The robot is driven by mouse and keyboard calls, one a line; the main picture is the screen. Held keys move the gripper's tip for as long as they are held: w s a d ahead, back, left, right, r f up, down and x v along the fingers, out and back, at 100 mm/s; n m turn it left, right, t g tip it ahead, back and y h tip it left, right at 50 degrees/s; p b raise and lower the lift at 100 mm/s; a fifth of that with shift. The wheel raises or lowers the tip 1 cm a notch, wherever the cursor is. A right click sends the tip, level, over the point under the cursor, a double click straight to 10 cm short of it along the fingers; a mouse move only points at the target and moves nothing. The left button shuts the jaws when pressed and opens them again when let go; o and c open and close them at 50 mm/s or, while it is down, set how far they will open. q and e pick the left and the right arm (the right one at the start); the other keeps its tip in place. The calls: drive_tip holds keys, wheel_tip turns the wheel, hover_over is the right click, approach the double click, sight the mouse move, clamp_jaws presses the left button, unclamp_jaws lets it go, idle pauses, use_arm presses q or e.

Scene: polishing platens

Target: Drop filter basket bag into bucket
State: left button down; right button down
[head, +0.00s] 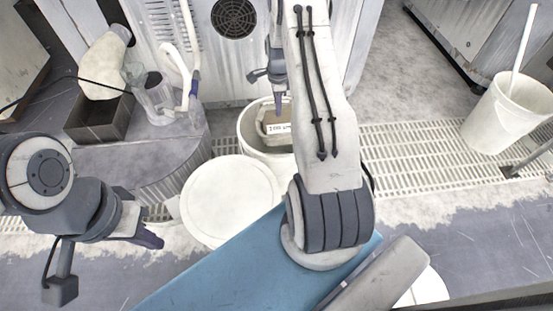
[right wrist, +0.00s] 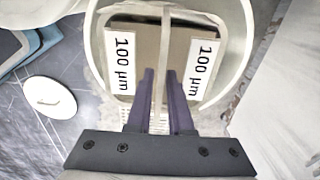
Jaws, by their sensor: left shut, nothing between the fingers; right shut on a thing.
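The filter basket bag (head: 277,128) is a tan-grey box shape with white labels reading "100 µm" and a pale handle strap. It hangs within the rim outline of a white bucket (head: 250,136); how deep it sits cannot be told. In the right wrist view, the bag (right wrist: 147,42) shows two labels, and the bucket rim (right wrist: 96,40) curves around it. My right gripper (right wrist: 161,72) is shut on the bag's strap; it also shows above the bag in the head view (head: 279,112). My left gripper (head: 154,241) is shut and empty at lower left, away from the bucket.
A white round disc (head: 228,200) lies in front of the bucket. Another white bucket (head: 503,115) with a stick stands at right. Pale floor grating (head: 415,150) lies between.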

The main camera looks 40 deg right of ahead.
drive_tip(key=shift+f, duration=0.4)
drive_tip(key=shift+r, duration=0.1)
drive_tip(key=c, duration=0.7)
unclamp_jaws()
drive_tip(key=shift+c, duration=0.2)
wheel_tip(320, 180, up, 10)
drive_tip(key=p, duration=0.3)
drive_tip(key=shift+r+p, duration=0.25)
drive_tip(key=shift+p, duration=0.05)
